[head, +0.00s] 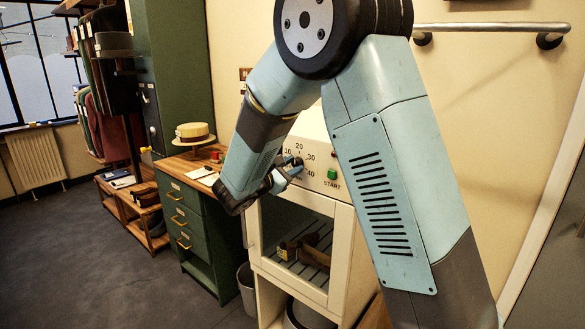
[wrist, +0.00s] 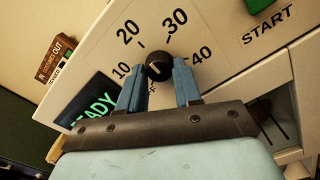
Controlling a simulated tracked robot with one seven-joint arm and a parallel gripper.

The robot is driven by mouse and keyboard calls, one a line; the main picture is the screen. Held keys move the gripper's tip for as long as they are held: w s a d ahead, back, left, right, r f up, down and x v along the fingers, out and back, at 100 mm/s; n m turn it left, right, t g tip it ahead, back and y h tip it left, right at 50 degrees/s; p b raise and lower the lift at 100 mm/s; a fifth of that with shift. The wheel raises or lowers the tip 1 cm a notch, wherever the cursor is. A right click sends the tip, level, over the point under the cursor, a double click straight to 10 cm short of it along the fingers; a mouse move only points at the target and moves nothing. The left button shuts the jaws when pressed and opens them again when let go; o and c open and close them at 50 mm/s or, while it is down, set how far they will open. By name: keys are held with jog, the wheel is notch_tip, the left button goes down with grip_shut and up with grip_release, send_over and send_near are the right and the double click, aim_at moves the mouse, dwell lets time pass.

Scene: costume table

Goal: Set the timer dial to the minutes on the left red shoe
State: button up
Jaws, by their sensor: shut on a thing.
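The timer dial (wrist: 159,66) is a dark round knob on a cream panel, ringed by 10, 20, 30 and 40. My gripper (wrist: 158,84) has a blue finger on each side of the knob and is shut on it. Its pointer is too small to read surely. In the head view, the dial (head: 298,162) sits beside my gripper (head: 287,174), which partly covers the panel. Dark brownish shoe-like things (head: 309,246) lie on a rack behind the cabinet window. I cannot make out a red shoe or its minutes.
A green START button (head: 332,173) is right of the dial. A lit display ending in "EADY" (wrist: 92,104) is left of it. A desk with a straw hat (head: 193,132) stands left of the cream cabinet (head: 342,240). Dark floor is free at left.

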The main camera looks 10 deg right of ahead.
jog(key=shift+f, duration=0.1)
jog(key=o, duration=1)
jog(key=shift+o, duration=0.2)
jog(key=v, duration=1.3)
jog(key=shift+s+a, duration=0.25)
jog(key=s+d+r+m+g+y, duration=0.15)
jog(key=s+d+m+g, duration=0.3)
jog(key=d, duration=0.55)
jog(key=s+d+r+m+g+y, duration=0.15)
jog(key=s+d+m+g, duration=0.3)
jog(key=d, duration=0.55)
jog(key=s+d+r+m+t+y, duration=0.1)
jog(key=s+d+m+y, duration=0.1)
jog(key=s+m+y, duration=0.3)
jog(key=s+d+r+m+y, duration=0.2)
jog(key=s+m, duration=0.4)
jog(key=s, duration=0.4)
jog(key=d+y, duration=0.1)
jog(key=y, duration=0.1)
jog(key=shift+s+m+t+y, duration=0.4)
